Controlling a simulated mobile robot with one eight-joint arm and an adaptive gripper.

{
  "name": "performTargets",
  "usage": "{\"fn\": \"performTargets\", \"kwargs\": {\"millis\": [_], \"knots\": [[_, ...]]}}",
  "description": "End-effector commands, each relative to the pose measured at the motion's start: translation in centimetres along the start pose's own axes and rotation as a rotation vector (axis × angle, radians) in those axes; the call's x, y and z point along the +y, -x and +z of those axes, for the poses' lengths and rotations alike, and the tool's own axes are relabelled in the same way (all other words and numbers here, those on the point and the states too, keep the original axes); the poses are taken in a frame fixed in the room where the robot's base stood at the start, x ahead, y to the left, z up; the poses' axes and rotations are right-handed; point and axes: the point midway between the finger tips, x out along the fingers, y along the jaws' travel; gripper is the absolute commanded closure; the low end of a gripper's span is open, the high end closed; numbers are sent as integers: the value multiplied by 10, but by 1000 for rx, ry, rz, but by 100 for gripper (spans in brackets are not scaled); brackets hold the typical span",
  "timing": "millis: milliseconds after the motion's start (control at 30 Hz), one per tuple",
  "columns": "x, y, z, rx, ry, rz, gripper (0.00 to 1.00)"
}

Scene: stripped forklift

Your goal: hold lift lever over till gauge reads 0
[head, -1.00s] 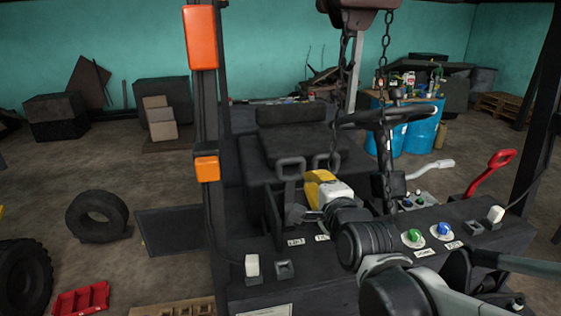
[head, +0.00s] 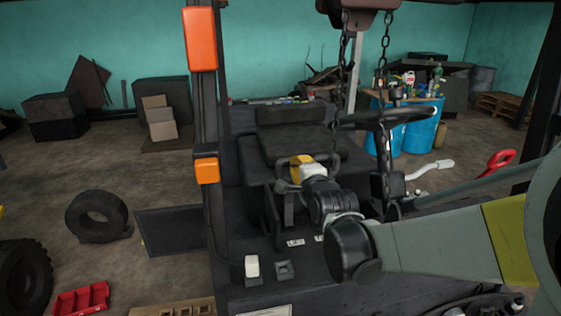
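Two dark levers with loop-shaped handles stand at the front of the seat in the head view. The left lever (head: 289,203) shows its stem and part of its loop; the other is mostly hidden behind my gripper and arm. My gripper (head: 301,168), yellow and white, is at the height of the loops and overlaps them. Its fingers are hidden, so I cannot tell whether it touches or grips a lever. Two small white labels (head: 296,242) lie at the lever bases, too small to read surely. I cannot make out a gauge.
A steering wheel (head: 385,116) and hanging chains (head: 386,150) are close to the right of my gripper. The dark mast post with orange lamps (head: 201,40) stands to the left. My arm crosses the right of the console. A red handle (head: 497,162) is farther right.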

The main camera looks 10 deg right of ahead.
Motion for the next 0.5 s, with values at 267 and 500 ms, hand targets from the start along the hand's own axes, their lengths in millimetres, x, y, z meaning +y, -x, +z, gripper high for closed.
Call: {"fn": "performTargets", "kwargs": {"millis": [267,500], "knots": [[-4,-8,0,-1,1,26,100],[-15,-67,0,-1,0,241,100]]}}
